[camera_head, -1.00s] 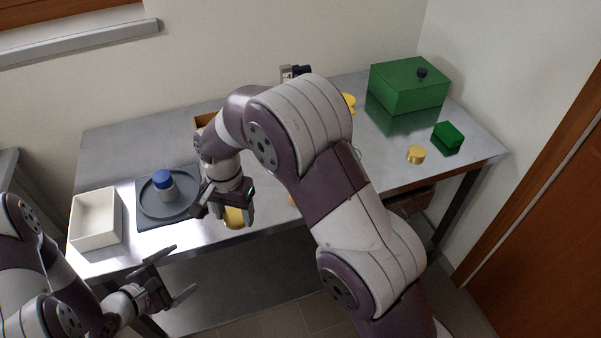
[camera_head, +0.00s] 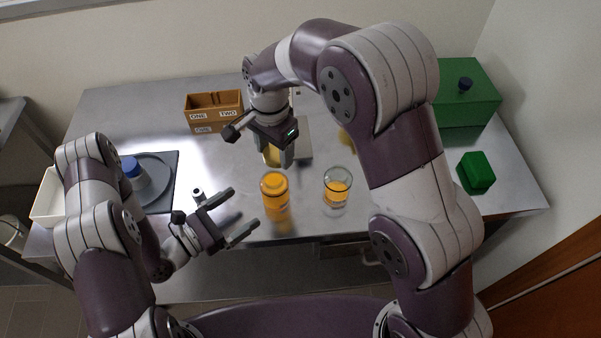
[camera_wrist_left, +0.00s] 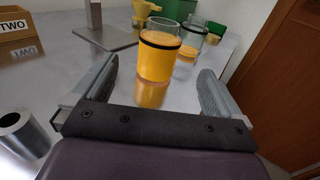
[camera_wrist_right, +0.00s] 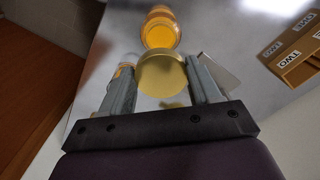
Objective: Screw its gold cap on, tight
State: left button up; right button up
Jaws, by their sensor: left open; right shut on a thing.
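The open jar of orange contents (camera_head: 275,198) stands upright near the table's front edge. In the left wrist view the jar (camera_wrist_left: 158,55) has a dark band near its top and lies ahead, between the open fingers but beyond their tips. My left gripper (camera_head: 245,209) is open and empty, just left of the jar. My right gripper (camera_head: 274,158) is shut on the gold cap (camera_wrist_right: 162,75), held above the table behind the jar in the head view. The cap is apart from the jar's open mouth (camera_wrist_right: 160,34).
A second glass with orange contents (camera_head: 337,190) stands right of the jar. A small metal cylinder (camera_wrist_left: 20,132) is near my left gripper. A labelled brown box (camera_head: 212,110), a grey stand (camera_wrist_left: 105,38), and green boxes (camera_head: 465,95) stand farther off.

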pick_arm(q)
jog(key=shift+v, duration=1.15)
jog(key=shift+w+d+r, duration=0.15)
jog(key=shift+w+d, duration=0.1)
pick_arm(e)
jog(key=shift+s+a+r, duration=0.25)
jog(key=shift+s+a, duration=0.35)
jog(key=shift+a, duration=0.3)
pick_arm(q)
jog(key=x, duration=1.1)
jog(key=shift+d, duration=0.25)
pick_arm(e)
jog(key=shift+w+d+f, duration=0.1)
jog(key=shift+w+d, duration=0.05)
jog(key=shift+d, duration=0.15)
pick_arm(q)
jog(key=shift+w+d, duration=0.2)
jog(key=shift+d, duration=0.1)
pick_arm(e)
jog(key=shift+a, duration=0.1)
pick_arm(q)
jog(key=c, duration=1.5)
pick_arm(e)
send_over(271, 179)
jog(key=shift+f, duration=2.45)
jog(key=shift+f, duration=0.9)
